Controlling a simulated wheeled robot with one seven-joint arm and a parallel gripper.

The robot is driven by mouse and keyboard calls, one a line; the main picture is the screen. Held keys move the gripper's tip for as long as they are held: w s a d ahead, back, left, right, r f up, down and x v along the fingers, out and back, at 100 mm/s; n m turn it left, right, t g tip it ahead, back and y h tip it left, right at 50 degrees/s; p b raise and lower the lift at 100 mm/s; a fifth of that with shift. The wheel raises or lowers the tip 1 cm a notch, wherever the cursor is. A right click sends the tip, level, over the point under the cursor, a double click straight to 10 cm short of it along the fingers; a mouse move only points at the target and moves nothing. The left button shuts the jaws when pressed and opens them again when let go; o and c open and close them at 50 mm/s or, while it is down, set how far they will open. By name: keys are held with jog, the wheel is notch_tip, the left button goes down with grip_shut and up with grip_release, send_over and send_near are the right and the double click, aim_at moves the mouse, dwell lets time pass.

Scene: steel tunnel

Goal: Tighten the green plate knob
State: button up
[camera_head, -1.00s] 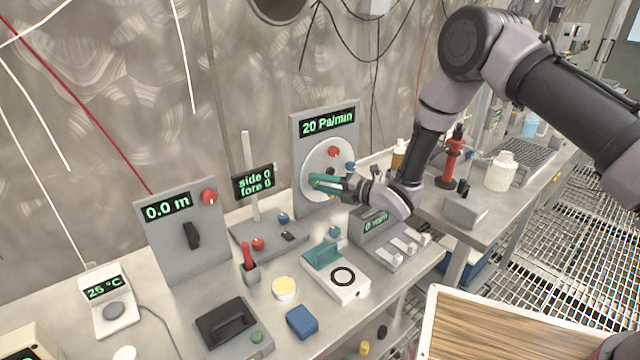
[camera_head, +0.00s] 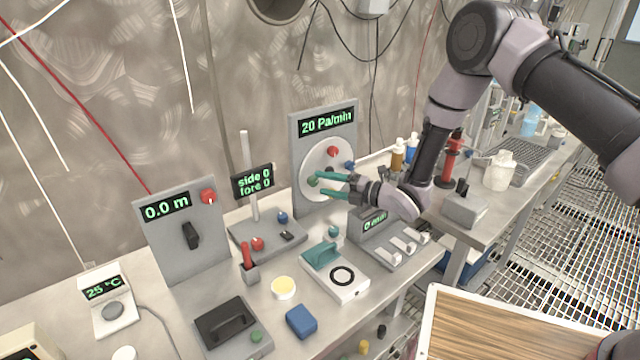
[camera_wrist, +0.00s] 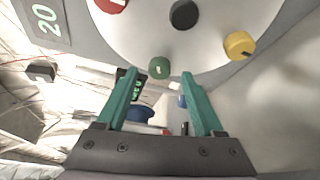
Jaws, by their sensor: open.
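The green knob (camera_head: 313,181) sits on the lower left of a round white plate (camera_head: 313,160) on an upright grey panel. In the wrist view the green knob (camera_wrist: 159,67) shows a pale mark on its face. My gripper (camera_head: 321,182) is open, with teal fingers pointing at the plate. In the wrist view my gripper (camera_wrist: 159,77) has one fingertip on each side of the green knob, with a gap on both sides. Nothing is held. I cannot tell how far the fingertips are from the plate.
The plate also bears a red knob (camera_head: 332,151), a blue knob (camera_head: 351,165), a yellow knob (camera_wrist: 240,45) and a black hub (camera_wrist: 185,14). The panel display (camera_head: 327,121) reads 20 Pa/min. A grey box with switches (camera_head: 390,243) stands below my gripper.

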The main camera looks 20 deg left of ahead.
aim_at(313, 181)
jog(key=d, duration=0.8)
jog(key=shift+s+d+r, duration=0.15)
jog(key=shift+s+r, duration=0.3)
jog(key=s+a+r+m+t+h, duration=0.1)
jog(key=s+r+m+t+h, duration=0.1)
jog(key=m, duration=1.1)
jog(key=s+a+r+m+t+h, duration=0.1)
jog(key=s+m+t+h, duration=0.1)
jog(key=m, duration=1.1)
jog(key=x, duration=1)
jog(key=shift+w+a, duration=0.2)
jog(key=shift+w, duration=0.1)
grip_shut()
